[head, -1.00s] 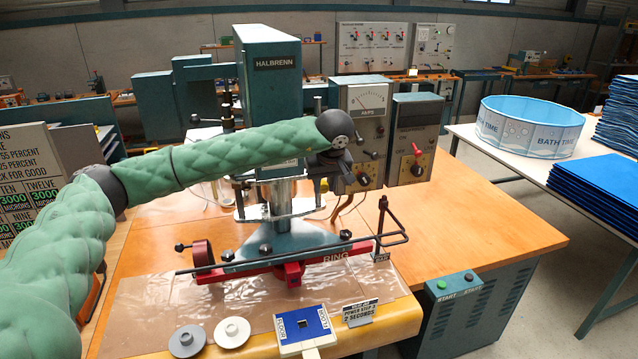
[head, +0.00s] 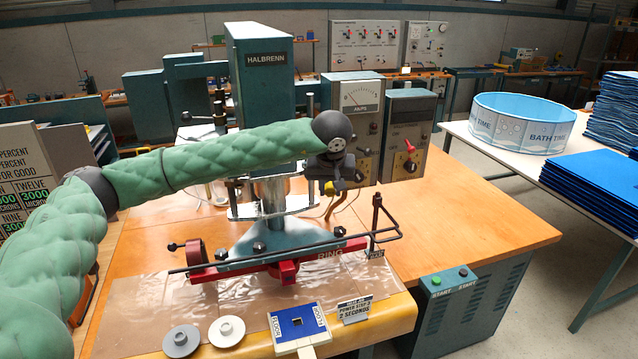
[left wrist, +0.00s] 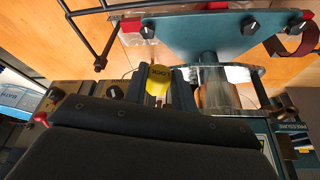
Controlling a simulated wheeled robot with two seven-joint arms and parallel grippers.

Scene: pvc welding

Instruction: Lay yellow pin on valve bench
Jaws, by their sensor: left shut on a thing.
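In the left wrist view the pin's rounded yellow head (left wrist: 158,76), with dark lettering, sits between the dark fingers of the gripper (left wrist: 165,92). The rest of the pin is hidden by the fingers. I cannot tell which surface is the valve bench. My right gripper is out of view.
The green press (head: 262,85) and red ring fixture (head: 287,270) stand close to the gripper. Meter boxes (head: 352,100) are behind it. The wooden bench (head: 475,225) is clear at right. A white table (head: 500,150) holds a blue pool (head: 523,122) and stacked blue sheets (head: 600,185).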

